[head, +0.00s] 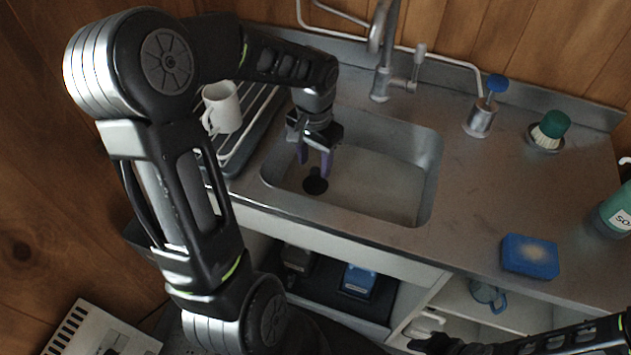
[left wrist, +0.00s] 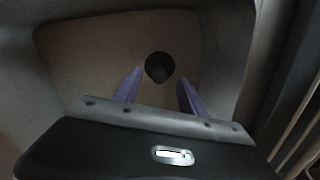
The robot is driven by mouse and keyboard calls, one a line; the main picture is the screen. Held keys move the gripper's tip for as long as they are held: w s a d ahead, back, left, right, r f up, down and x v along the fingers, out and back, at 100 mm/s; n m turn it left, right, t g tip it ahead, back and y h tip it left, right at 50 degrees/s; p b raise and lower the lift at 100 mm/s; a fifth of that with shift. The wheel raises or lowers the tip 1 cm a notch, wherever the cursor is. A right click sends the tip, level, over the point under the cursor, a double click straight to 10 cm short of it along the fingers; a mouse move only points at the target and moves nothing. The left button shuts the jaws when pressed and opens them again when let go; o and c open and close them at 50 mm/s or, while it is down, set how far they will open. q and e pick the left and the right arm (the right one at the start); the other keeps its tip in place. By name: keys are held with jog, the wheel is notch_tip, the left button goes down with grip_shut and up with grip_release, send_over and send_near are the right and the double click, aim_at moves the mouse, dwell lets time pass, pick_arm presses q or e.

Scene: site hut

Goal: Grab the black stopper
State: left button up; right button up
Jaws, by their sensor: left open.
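The black stopper (head: 315,181) is a small dark round piece on the floor of the steel sink (head: 385,185). In the left wrist view the stopper (left wrist: 159,67) lies ahead of my fingertips, roughly between their lines. My left gripper (head: 315,168) reaches down into the sink with its purple fingers apart and empty. It also shows in the left wrist view (left wrist: 158,75), with a gap between the fingers. The fingertips look just above the stopper; I cannot tell the exact height. My right gripper (head: 428,343) shows dark and partly cut off at the bottom edge, its fingers unclear.
A dish rack (head: 262,100) with a white mug (head: 222,106) stands left of the sink. The tap (head: 382,60) rises behind it. A blue sponge (head: 530,256), brush (head: 550,128), soap pump (head: 483,115) and green bottle (head: 617,210) stand right.

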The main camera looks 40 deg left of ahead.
aim_at(315, 170)
pick_arm(q)
jog(key=shift+f+p, duration=0.3)
jog(key=shift+f, duration=2.3)
jog(key=shift+c, duration=0.6)
grip_shut()
